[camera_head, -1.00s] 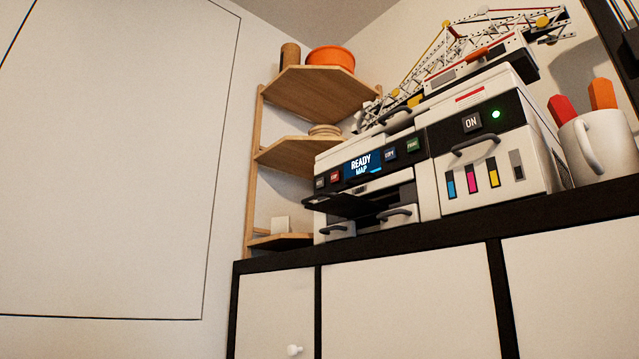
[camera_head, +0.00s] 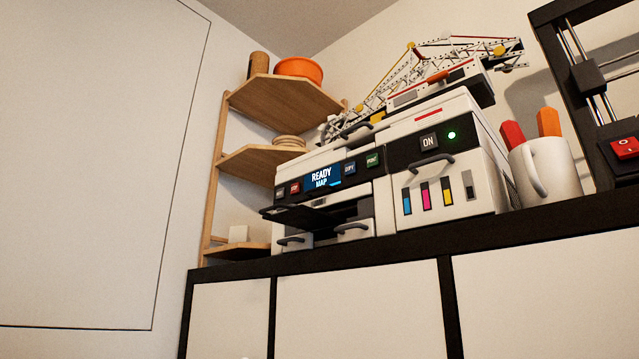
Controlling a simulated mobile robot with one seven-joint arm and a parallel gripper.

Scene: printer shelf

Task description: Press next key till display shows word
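A white and black printer (camera_head: 360,215) stands on the dark-edged cabinet top. Its blue display (camera_head: 322,179) shows "READY" with "MAP" below it. Left of the display are a small dark key (camera_head: 279,192), whose label is too small to read, and a red key (camera_head: 295,188). Right of it are a dark key that seems to read "COPY" (camera_head: 350,167) and a green key (camera_head: 372,160). An "ON" key (camera_head: 429,142) and a lit green lamp (camera_head: 451,135) are on the right part. My gripper is not in view.
The black cabinet top (camera_head: 420,238) runs along the wall. A white mug (camera_head: 553,170) with red and orange items stands right of the printer, beside a black-framed machine (camera_head: 565,60). A wooden corner shelf (camera_head: 262,160) is at left. A crane model (camera_head: 430,75) sits on the printer.

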